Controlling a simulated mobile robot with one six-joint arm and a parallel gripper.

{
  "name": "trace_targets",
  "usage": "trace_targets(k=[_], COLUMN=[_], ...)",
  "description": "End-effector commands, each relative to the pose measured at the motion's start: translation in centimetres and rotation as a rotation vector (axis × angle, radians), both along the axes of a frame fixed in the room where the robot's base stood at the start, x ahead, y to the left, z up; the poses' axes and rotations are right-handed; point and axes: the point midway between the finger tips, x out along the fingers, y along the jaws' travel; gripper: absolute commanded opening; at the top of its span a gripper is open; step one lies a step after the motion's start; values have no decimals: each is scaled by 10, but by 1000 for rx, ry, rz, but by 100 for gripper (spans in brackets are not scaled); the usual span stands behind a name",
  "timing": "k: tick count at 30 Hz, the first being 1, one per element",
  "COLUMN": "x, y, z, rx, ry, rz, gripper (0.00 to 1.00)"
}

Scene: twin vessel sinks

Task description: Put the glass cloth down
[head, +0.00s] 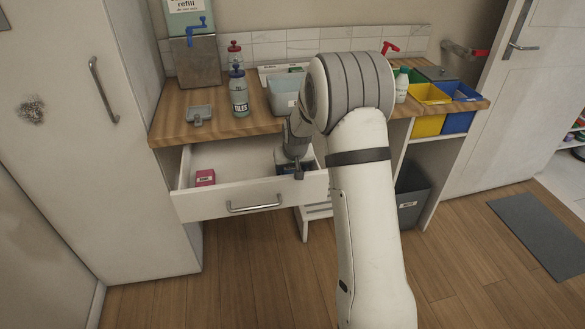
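My gripper (298,172) reaches down into the right part of an open white drawer (215,207). A small dark blue thing (284,168) lies or is held right at the fingers, partly covered by my arm. I cannot tell whether it is the glass cloth, or whether the fingers grip it or only touch it. No other thing in view can be made out as the glass cloth. A small pink box (205,177) lies in the left part of the drawer.
The wooden counter (172,129) above holds a TILES spray bottle (239,97), a grey scoop-like tool (199,114), a pale tub (284,101), and yellow (428,121) and blue (459,118) bins. A grey bin (411,192) stands below. The drawer's middle is bare.

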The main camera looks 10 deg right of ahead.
Motion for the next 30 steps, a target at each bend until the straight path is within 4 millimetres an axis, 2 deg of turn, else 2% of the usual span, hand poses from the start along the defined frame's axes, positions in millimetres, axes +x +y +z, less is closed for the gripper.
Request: trace_targets(k=[4,10,14,17,24,30], x=[0,0,-1,-7,-27,-40], y=[0,0,-1,-1,-1,-1], z=[0,1,8,23,72,102], rx=[0,0,0,0,0,0], ry=[1,0,-1,-3,-5,-2], rz=[0,-1,-1,-1,-2,-2], gripper=[76,76,76,76,76,76])
